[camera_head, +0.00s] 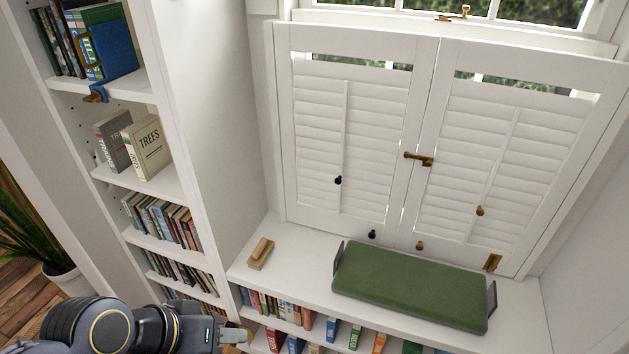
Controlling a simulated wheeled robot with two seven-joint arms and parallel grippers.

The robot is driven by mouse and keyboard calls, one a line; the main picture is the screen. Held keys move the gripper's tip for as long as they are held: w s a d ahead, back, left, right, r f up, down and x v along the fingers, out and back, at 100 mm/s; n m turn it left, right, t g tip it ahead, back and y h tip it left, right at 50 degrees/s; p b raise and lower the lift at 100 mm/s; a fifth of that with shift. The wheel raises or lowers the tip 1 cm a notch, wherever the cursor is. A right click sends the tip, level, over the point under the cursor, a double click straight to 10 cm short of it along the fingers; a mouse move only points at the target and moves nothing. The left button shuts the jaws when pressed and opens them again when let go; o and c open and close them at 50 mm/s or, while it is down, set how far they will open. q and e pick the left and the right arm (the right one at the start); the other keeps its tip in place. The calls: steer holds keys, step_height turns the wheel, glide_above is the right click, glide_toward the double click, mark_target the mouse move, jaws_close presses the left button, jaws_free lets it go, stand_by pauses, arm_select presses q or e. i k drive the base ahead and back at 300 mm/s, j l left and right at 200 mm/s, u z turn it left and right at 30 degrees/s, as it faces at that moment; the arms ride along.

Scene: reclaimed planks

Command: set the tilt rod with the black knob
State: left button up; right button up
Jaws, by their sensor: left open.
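The tilt rod with the black knob (338,180) runs down the middle of the left shutter panel's white louvres. The louvres look nearly shut, with an open gap at the top. The right panel has a similar tilt rod with a brass knob (480,211). A second black knob (372,234) and a brass one (420,245) sit on the bottom rails. My left gripper (240,338) is low in the picture, open and empty in front of the low bookcase, well below and left of the rod. My right gripper is out of view.
A brass latch (418,158) crosses the seam between the panels. A tall bookcase (205,100) stands at left. The space before the left panel is clear.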

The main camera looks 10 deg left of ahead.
mark_target(338, 180)
steer(key=u, duration=0.95)
steer(key=l, duration=0.35)
steer(key=l+z, duration=0.1)
steer(key=l, duration=0.2)
steer(key=i+l+z, duration=0.3)
steer(key=z, duration=0.2)
steer(key=i+l+z, duration=0.2)
steer(key=z, duration=0.15)
steer(key=i+l, duration=0.05)
steer(key=l, duration=0.05)
